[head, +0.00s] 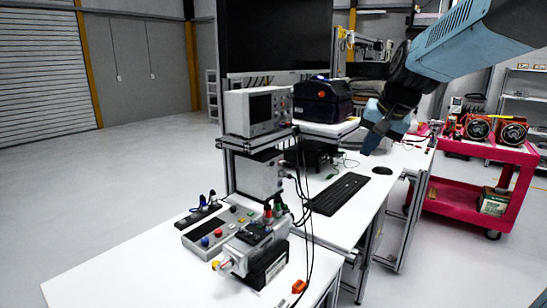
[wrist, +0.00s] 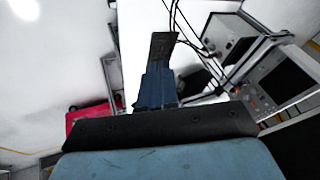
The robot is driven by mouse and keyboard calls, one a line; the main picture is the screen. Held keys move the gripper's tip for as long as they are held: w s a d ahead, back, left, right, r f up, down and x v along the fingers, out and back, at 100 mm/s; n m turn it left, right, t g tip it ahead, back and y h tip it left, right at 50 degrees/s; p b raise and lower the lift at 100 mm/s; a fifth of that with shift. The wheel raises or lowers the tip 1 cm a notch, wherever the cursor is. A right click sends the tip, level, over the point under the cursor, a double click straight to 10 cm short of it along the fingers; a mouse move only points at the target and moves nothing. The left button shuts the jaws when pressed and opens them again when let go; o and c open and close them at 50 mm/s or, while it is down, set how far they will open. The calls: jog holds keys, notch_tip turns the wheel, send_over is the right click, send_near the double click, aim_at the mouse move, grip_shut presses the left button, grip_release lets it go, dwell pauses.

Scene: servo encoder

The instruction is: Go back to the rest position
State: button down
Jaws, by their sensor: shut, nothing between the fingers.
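My gripper (head: 368,143) is in the air at the upper right of the head view, above the far part of the white table near the keyboard and mouse. It is shut with nothing in it. The wrist view shows its fingers (wrist: 160,50) together, pointing over the white table top (wrist: 215,75). The servo encoder device (head: 258,250) stands on the near white table (head: 130,262), well apart from my gripper, with a control panel (head: 205,236) with coloured buttons beside it.
An oscilloscope (head: 257,111) stands on a raised shelf. A black keyboard (head: 337,194) and mouse (head: 382,170) lie on the table. A red cart (head: 487,153) stands at right. Black cables hang near the shelf. The floor at left (head: 70,185) is clear.

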jog(key=s+f+n+h, duration=0.1)
jog(key=s+f+n, duration=0.1)
jog(key=s, duration=0.7)
jog(key=s+f+n+h, duration=0.1)
jog(key=s+f+n, duration=0.1)
jog(key=s, duration=0.8)
jog(key=shift+s+d+f, duration=0.25)
jog(key=shift+d+f, duration=0.15)
jog(key=shift+f, duration=0.2)
